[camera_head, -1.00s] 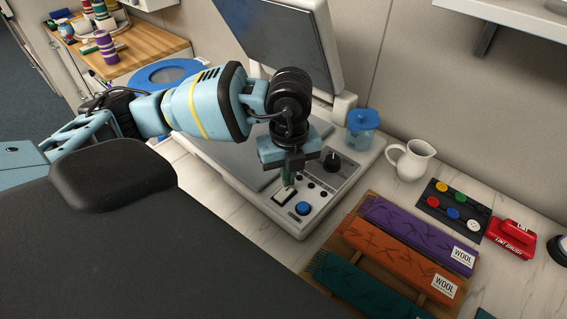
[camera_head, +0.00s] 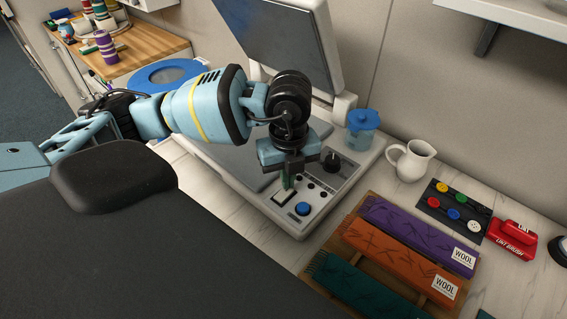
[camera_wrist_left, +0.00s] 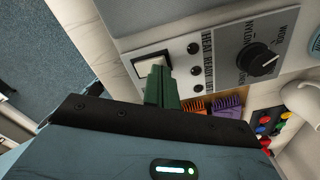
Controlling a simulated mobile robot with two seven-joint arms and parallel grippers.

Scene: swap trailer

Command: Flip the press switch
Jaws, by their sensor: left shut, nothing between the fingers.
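The heat press (camera_head: 335,185) stands open on the counter, its dark upper plate raised. Its control panel carries a white rocker switch (camera_head: 284,195), a blue round button (camera_head: 303,208) and a black knob (camera_head: 331,160). My left gripper (camera_head: 288,182) points down at the switch, its green fingers shut and empty. In the left wrist view the switch (camera_wrist_left: 150,66) lies just beyond the fingertips (camera_wrist_left: 157,68), which overlap its edge in the picture; I cannot tell whether they touch it. My right gripper is not in view.
A white jug (camera_head: 411,160), a blue-lidded jar (camera_head: 362,128), a dark card of buttons (camera_head: 452,209) and a red lint brush (camera_head: 511,239) stand beyond. Open counter is narrow.

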